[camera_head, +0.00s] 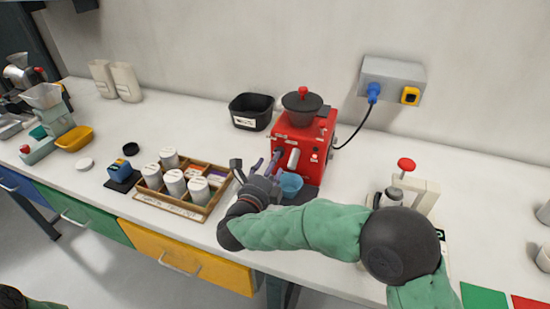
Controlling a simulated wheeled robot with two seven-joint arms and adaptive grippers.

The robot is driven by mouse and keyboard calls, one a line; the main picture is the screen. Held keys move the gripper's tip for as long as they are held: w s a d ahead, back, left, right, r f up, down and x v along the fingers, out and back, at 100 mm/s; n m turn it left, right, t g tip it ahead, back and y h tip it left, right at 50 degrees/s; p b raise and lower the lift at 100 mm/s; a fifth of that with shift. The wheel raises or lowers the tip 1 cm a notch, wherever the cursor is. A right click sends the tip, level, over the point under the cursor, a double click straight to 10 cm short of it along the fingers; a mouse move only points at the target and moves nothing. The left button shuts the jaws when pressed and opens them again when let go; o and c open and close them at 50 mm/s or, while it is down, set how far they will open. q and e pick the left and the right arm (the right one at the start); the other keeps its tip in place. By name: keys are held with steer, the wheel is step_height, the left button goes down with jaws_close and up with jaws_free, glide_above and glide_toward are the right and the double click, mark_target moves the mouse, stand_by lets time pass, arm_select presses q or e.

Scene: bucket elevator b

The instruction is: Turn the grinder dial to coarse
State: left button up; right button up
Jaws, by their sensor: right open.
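The red grinder (318,135) stands near the back of the counter, with a dark hopper (302,102) on top. A pale cylinder (293,158) sticks out of its front, and small pale markings show there. I cannot make out which part is the dial or where it points; my gripper may cover part of it. A light blue cup (290,184) sits at the grinder's base. My right gripper (257,165) is open, just left of the grinder's front, with one finger close to it. I cannot tell whether it touches. My left gripper is out of view.
A wooden tray (154,209) with several white-lidded canisters lies left of my right gripper. A black bin (251,111) stands behind. The grinder's cord runs to a wall socket box (392,78). A red-knobbed device (406,165) stands behind my right arm.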

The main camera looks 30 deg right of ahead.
steer(key=v, duration=0.7)
steer(key=shift+a, duration=0.2)
steer(key=shift+s, duration=0.1)
